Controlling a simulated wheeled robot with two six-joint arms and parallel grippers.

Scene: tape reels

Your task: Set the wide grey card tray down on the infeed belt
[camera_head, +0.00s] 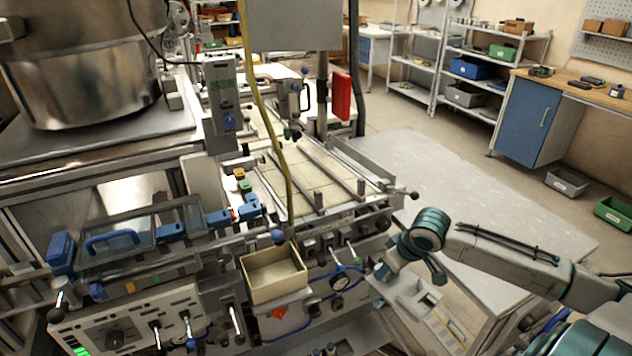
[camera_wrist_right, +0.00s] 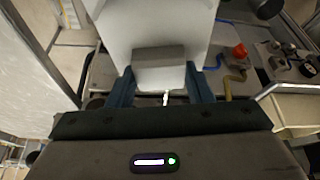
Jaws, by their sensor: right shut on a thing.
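My right gripper (camera_head: 392,282) is low at the right of the machine, in front of its near corner. It is shut on a pale grey piece that I take to be the grey card tray (camera_head: 412,298), held clear of the belt. In the right wrist view the two blue fingers (camera_wrist_right: 160,85) close on a grey block of the tray (camera_wrist_right: 155,30), whose broad pale face extends beyond them. The tray's far end is cut off there. The infeed belt, apparently the pale railed bed (camera_head: 312,172) on the machine, lies up and left of the gripper. My left gripper is out of view.
An open cream box (camera_head: 273,272) is fixed to the machine front, left of the gripper. Knobs, rails and a gauge (camera_head: 340,281) line that front. A yellow hose (camera_head: 265,120) hangs over the belt. A pale flat surface (camera_head: 480,195) lies behind the right arm.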

